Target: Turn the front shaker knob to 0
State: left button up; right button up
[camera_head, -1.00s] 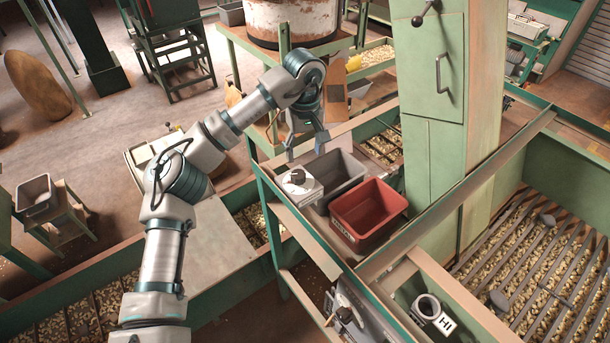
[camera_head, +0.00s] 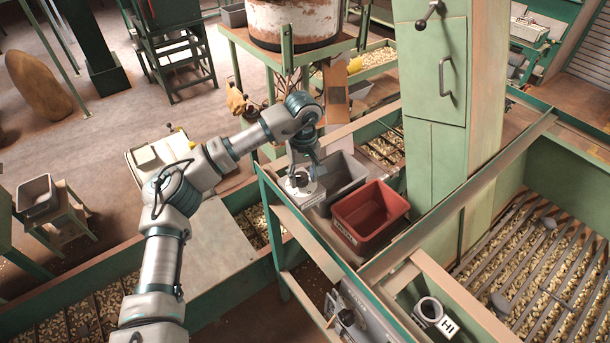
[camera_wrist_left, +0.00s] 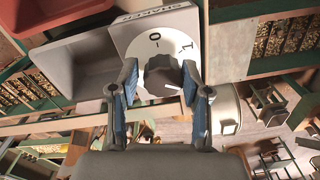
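The white shaker box (camera_head: 312,200) with a dark round knob (camera_head: 301,180) stands beside the grey bin. In the left wrist view the dial face (camera_wrist_left: 172,38) carries a 0 and a 1. The knob (camera_wrist_left: 162,74) shows there with a pale line toward its lower right, away from the 0. My left gripper (camera_head: 303,168) is down over the box. In the left wrist view its fingers (camera_wrist_left: 160,82) stand open on either side of the knob, with small gaps seeming to remain. My right gripper is not in view.
A grey bin (camera_head: 343,168) and a red bin (camera_head: 370,211) stand right of the box. A green cabinet (camera_head: 432,120) rises behind them. Another dark knob (camera_head: 346,317) sits on a lower front panel. A container beside an "HI" tag (camera_head: 447,325) is at lower right.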

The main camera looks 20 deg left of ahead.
pick_arm(q)
jog(key=shift+a, duration=0.3)
jog(key=shift+c, duration=1.4)
jog(key=shift+a+f, duration=0.1)
jog(key=shift+a, duration=0.1)
jog(key=shift+w, duration=0.15)
jog(key=shift+d, duration=0.15)
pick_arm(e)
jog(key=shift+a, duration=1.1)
